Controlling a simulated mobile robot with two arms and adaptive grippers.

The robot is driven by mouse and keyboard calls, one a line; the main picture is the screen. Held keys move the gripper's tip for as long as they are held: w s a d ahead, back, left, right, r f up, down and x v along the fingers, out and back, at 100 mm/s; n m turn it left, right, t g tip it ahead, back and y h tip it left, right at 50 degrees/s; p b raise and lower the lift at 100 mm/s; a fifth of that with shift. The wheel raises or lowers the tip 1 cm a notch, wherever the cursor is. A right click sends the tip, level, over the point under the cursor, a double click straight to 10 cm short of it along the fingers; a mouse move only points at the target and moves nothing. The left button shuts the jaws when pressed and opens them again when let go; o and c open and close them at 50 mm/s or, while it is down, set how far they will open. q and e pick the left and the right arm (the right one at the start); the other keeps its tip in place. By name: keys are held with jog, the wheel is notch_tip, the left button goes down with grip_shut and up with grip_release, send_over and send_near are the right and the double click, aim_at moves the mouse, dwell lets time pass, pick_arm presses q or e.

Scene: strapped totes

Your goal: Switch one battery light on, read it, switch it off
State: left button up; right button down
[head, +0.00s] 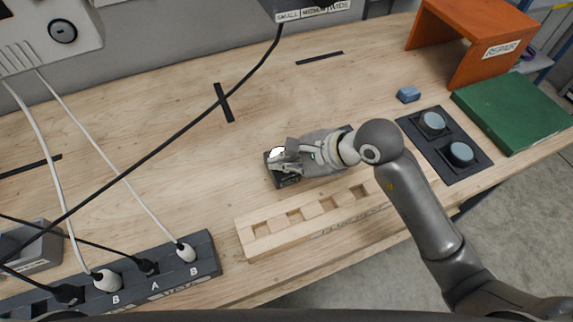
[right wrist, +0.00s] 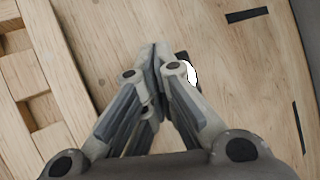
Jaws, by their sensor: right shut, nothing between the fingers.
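A small dark box (head: 285,181), which looks like the battery light, sits on the wooden bench behind the slotted wooden rail. A bright white patch (head: 277,153) shows at its far end, and it looks lit. My right gripper (head: 290,157) is over the box with its fingers shut and empty, and it hides much of the box. In the right wrist view the shut fingertips (right wrist: 157,58) are right beside the white patch (right wrist: 191,73), with a bit of dark casing behind. I cannot tell whether they touch. My left gripper is not in view.
The wooden rail (head: 260,244) with square pockets lies in front. A power strip (head: 205,253) with plugs is at left, and a black cable crosses the bench. At right are a dark panel (head: 447,143) with two round knobs, a blue block (head: 408,94), a green board (head: 512,105) and an orange stand (head: 455,20).

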aim_at(285, 174)
jog(key=shift+r, duration=0.2)
notch_tip(285, 174, up, 6)
jog(key=p, duration=0.3)
jog(key=shift+p, duration=0.4)
jog(key=shift+f, duration=0.1)
dwell(0.4)
